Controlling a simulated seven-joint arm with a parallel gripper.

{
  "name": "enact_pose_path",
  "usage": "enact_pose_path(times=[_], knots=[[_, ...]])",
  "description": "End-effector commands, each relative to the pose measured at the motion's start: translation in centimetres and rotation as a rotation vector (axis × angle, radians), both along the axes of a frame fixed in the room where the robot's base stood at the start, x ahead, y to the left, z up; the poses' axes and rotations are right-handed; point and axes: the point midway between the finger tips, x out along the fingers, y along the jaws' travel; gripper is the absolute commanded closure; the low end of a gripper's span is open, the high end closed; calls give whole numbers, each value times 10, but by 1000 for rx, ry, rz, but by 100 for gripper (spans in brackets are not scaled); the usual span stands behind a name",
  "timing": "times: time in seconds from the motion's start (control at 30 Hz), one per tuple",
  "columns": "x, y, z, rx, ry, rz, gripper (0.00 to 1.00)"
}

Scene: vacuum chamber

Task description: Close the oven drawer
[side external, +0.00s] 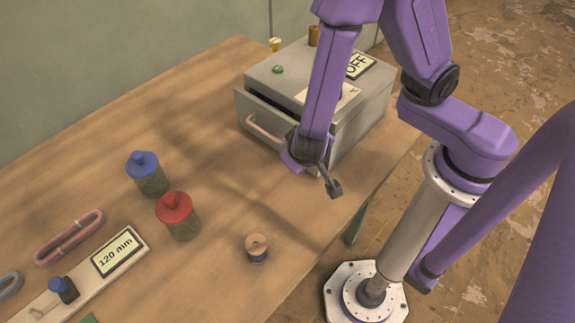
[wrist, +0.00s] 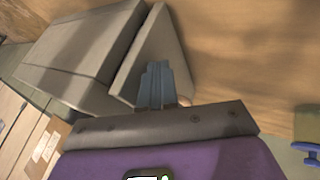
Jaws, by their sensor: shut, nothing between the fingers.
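The oven (side external: 360,115) is a grey box at the back right of the table. Its drawer (side external: 262,122), with a pale bar handle, stands partly out at the front, with a dark gap above its front panel. In the wrist view the drawer front (wrist: 140,60) shows as a grey panel apart from the oven body (wrist: 75,50). My gripper (side external: 335,190) is shut and empty, low by the oven's front right corner. In the wrist view its fingers (wrist: 157,72) overlap the drawer panel; I cannot tell whether they touch it. My arm hides part of the oven front.
A blue-lidded jar (side external: 148,175), a red-lidded jar (side external: 178,216) and a spool (side external: 256,248) stand left of and in front of my gripper. A 120 mm board (side external: 118,252) and a pink loop (side external: 69,237) lie farther left. The table between jars and oven is clear.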

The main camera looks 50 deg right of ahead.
Motion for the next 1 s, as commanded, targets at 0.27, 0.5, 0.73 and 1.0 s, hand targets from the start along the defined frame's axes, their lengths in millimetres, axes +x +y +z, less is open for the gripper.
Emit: enact_pose_path(times=[0.27,0.5,0.73,1.0], knots=[[0,-25,0,0,0,0,100],[0,-30,0,-5,0,-3,100],[0,-31,0,-11,0,-7,100],[0,-5,0,-2,-1,0,100]])
